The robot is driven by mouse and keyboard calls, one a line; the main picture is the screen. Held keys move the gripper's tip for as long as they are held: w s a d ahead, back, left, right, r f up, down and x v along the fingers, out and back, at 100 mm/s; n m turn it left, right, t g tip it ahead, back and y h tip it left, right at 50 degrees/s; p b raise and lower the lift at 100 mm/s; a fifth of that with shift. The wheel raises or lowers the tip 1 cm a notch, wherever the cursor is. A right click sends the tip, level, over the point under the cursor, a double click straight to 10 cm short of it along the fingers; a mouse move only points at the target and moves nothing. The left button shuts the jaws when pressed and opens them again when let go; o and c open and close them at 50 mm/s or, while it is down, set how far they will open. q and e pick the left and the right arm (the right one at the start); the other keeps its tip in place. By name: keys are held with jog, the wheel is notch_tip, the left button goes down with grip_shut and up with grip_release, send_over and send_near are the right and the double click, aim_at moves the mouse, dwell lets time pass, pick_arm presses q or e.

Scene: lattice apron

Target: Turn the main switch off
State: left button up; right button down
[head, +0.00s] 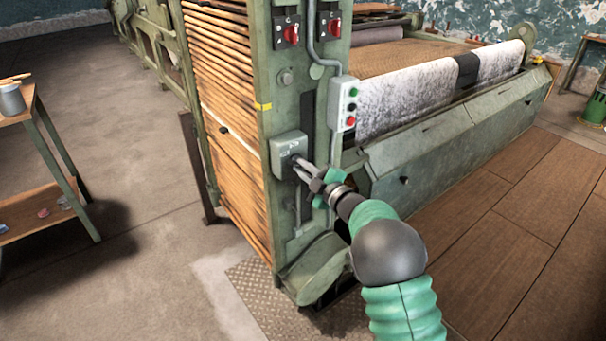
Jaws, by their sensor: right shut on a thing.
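The main switch box (285,150) is a small grey box on the front of the green machine post, at the middle of the head view. My right gripper (302,166) reaches up to it from the lower right, its fingertips at the box's lower right front. It is shut on the switch handle, which is mostly hidden by the fingers, so its exact angle cannot be told. My left gripper is not in view.
A control box with green and red buttons (344,105) is just right of the switch. Two red rotary switches (291,30) sit higher on the post. A wooden-topped table (22,100) stands at left. The floor between is clear.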

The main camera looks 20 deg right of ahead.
jog(key=n+b, duration=0.2)
jog(key=n, duration=0.1)
jog(key=f+n+b, duration=0.1)
jog(key=n+b, duration=0.1)
jog(key=n, duration=0.1)
jog(key=shift+a, duration=0.2)
jog(key=shift+s+f+n+b, duration=0.1)
jog(key=shift+n+b, duration=0.2)
jog(key=c, duration=1.5)
grip_release()
jog(key=shift+o, duration=0.2)
jog(key=shift+r, duration=0.2)
jog(key=shift+d+r, duration=0.1)
jog(key=p+v, duration=0.2)
jog(key=v, duration=1.4)
jog(key=shift+s+p, duration=0.4)
